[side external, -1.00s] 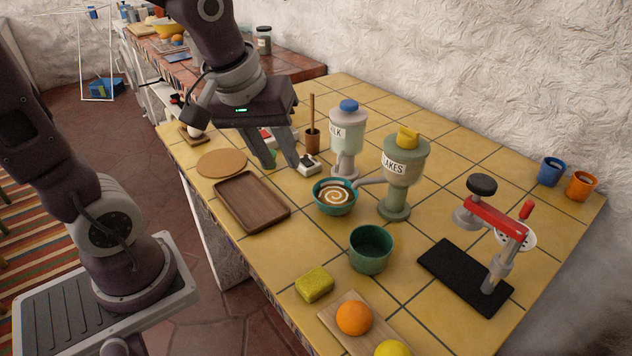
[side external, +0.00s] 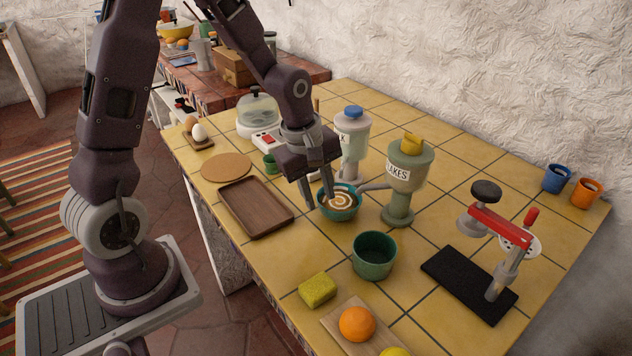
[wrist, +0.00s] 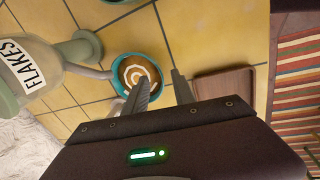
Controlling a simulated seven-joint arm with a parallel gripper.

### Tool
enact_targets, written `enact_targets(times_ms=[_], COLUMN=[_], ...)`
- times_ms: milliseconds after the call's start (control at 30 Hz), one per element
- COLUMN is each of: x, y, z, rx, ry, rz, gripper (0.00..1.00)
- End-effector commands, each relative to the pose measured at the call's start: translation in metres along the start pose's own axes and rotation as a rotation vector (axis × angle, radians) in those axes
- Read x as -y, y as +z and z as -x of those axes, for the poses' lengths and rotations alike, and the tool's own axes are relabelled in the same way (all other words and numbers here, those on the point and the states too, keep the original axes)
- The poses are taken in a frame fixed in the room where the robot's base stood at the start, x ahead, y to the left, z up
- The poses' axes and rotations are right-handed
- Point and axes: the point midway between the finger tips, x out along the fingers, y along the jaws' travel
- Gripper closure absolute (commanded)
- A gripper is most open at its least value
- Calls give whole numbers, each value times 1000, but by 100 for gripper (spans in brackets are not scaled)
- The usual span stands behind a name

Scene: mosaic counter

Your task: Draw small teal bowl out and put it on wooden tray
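The small teal bowl (side external: 343,215) stands upright on the tiles under the flakes dispenser's spout, with a cream and brown spiral inside. It also shows in the wrist view (wrist: 118,84). My gripper (side external: 316,203) is open and empty at the bowl's left side. In the wrist view, one finger of my gripper (wrist: 157,92) overlaps the bowl's rim and the other lies just outside it. I cannot tell whether either finger touches the bowl. The wooden tray (side external: 252,207), brown and rectangular, lies empty to the left. Its corner shows in the wrist view (wrist: 223,84).
The flakes dispenser (side external: 402,178) stands right of the bowl, its spout reaching over it. The milk dispenser (side external: 352,135) stands behind. Bare tiles lie between bowl and tray.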

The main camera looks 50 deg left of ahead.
Motion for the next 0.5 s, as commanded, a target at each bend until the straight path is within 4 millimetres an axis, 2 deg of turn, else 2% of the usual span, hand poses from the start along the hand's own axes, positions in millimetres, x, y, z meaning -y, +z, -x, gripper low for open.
enact_targets(times_ms=[200, 500], x=[0, 0], y=[1, 0], z=[-31, -40], rx=[1, 0], ry=[-2, 1], rz=[-1, 0], gripper=[69, 69])
